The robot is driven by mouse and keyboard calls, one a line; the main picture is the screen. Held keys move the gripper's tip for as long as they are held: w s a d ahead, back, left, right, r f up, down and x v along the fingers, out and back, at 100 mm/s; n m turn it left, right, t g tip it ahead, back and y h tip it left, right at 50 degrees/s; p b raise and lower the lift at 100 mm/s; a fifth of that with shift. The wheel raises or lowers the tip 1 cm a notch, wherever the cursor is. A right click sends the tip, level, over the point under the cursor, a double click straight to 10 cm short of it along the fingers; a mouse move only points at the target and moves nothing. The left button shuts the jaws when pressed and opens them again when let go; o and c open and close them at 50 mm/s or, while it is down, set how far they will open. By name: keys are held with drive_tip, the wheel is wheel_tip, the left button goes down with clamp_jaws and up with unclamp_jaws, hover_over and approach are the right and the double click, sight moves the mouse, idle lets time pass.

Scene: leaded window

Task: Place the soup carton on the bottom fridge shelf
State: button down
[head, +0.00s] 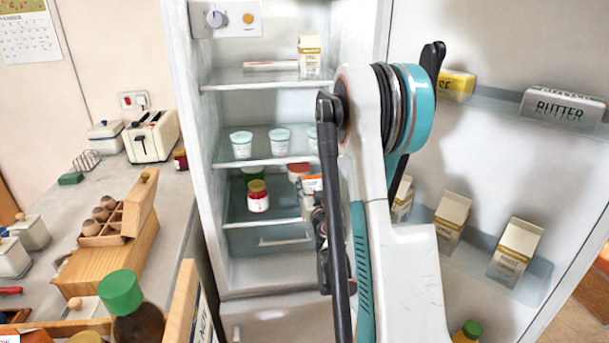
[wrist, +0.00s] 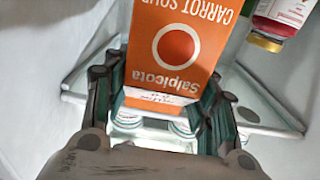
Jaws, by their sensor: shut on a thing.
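The soup carton (wrist: 170,45) is orange with a white label band and reads "Carrot Soup"; it appears upside down in the wrist view. My gripper (wrist: 165,98) is shut on it, with one finger on each side. In the head view a small part of the carton (head: 312,184) shows beside my arm, inside the open fridge at the level of the lower shelf. The bottom fridge shelf (head: 240,222) is glass and bears a red jar (head: 258,197) with a yellow lid, left of the carton. My arm hides most of the carton and its underside, so I cannot tell whether it touches the shelf.
White cups (head: 241,145) stand on the middle shelf above. A carton (head: 309,56) and a flat pack stand on the top shelf. The open fridge door at right holds butter (head: 562,108) and several cartons (head: 515,252). A counter (head: 130,190) runs at left.

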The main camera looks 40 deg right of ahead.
drive_tip(key=w+d+f+b, duration=0.1)
drive_tip(key=w+d+b, duration=0.1)
drive_tip(key=w, duration=0.3)
drive_tip(key=w+d+f+b, duration=0.2)
drive_tip(key=w+d+b, duration=0.1)
drive_tip(key=w+d, duration=0.1)
drive_tip(key=shift+w+d+f, duration=0.25)
drive_tip(key=shift+w, duration=0.6)
drive_tip(key=shift+f, duration=0.15)
drive_tip(key=c, duration=0.6)
unclamp_jaws()
drive_tip(key=shift+c, duration=0.2)
drive_tip(key=p+v, duration=0.1)
drive_tip(key=v, duration=1.1)
drive_tip(key=shift+s, duration=0.1)
